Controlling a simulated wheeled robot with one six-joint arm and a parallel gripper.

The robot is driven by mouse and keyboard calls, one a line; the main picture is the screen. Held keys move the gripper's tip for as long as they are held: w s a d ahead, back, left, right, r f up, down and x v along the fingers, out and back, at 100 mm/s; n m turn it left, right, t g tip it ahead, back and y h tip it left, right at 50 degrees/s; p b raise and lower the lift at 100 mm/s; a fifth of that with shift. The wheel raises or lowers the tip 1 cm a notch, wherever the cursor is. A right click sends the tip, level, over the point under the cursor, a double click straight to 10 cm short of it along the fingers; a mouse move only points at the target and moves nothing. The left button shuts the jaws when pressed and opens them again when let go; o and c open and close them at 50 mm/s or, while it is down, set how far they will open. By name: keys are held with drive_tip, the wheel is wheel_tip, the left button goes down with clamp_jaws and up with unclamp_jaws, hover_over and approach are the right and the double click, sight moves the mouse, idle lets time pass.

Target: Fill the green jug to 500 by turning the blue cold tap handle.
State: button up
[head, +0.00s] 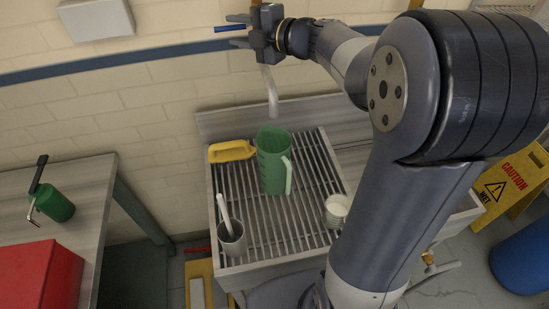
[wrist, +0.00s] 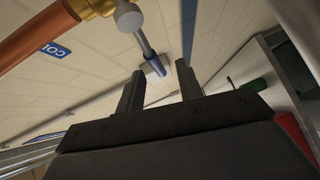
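The green jug (head: 271,165) stands upright on the slatted drainer, its handle to the right. A pale spout (head: 271,92) hangs above it. I see no clear stream, and the level inside cannot be read. The blue cold tap handle (head: 228,28) sticks out to the left at the top of the head view. In the wrist view its blue end (wrist: 152,67) lies on a grey lever between the fingertips. My gripper (head: 239,31) is open around the handle's line, with gaps showing on both sides in the wrist view (wrist: 160,75).
A copper pipe (wrist: 35,32) and blue label (wrist: 54,49) are near the tap. On the drainer are a yellow brush-like item (head: 231,152), a metal cup (head: 232,240) and white cups (head: 336,210). A side table (head: 85,190) holds a red box (head: 40,282).

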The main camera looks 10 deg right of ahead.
drive_tip(key=v, duration=0.5)
drive_tip(key=shift+s+d+p, duration=0.2)
drive_tip(key=shift+s+p, duration=0.05)
drive_tip(key=shift+p, duration=0.1)
drive_tip(key=b+v, duration=0.2)
drive_tip(key=v, duration=0.8)
drive_tip(key=shift+s+d+b, duration=0.25)
drive_tip(key=shift+b, duration=0.1)
drive_tip(key=p+x, duration=0.2)
drive_tip(key=x, duration=1.2)
drive_tip(key=shift+d+r, duration=0.1)
